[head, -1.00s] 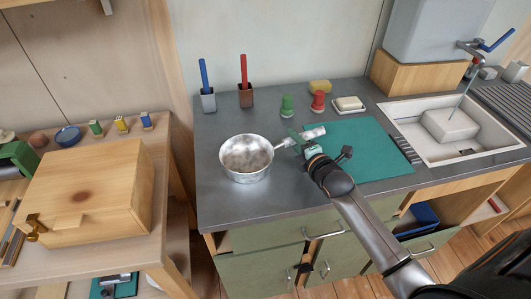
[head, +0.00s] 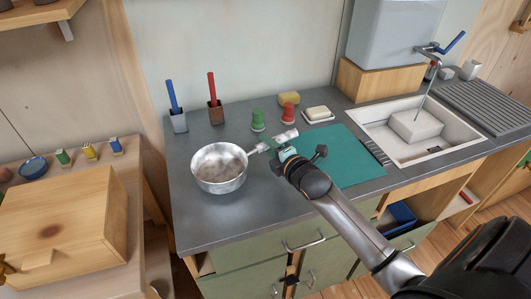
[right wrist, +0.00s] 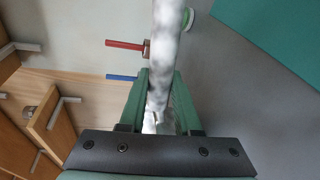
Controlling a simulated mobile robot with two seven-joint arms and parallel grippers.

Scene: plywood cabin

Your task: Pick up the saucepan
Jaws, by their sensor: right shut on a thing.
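The saucepan (head: 219,182) is a shiny metal pan at the left of the grey counter in the head view. It looks about level, its handle (head: 284,137) pointing right. I cannot tell whether its base touches the counter. My right gripper (head: 284,151) is at the handle, and its fingers cover part of it. In the right wrist view the two green fingers of my right gripper (right wrist: 160,105) close on the pale handle (right wrist: 163,60) from both sides. The pan's bowl is not clear there. My left gripper is not in view.
Behind the pan stand two pen cups (head: 216,115), a green spool (head: 258,121), a red spool (head: 286,114), a sponge (head: 289,98) and a soap dish (head: 318,113). A teal mat (head: 352,158) and sink (head: 441,153) are right. The counter's front-left is clear.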

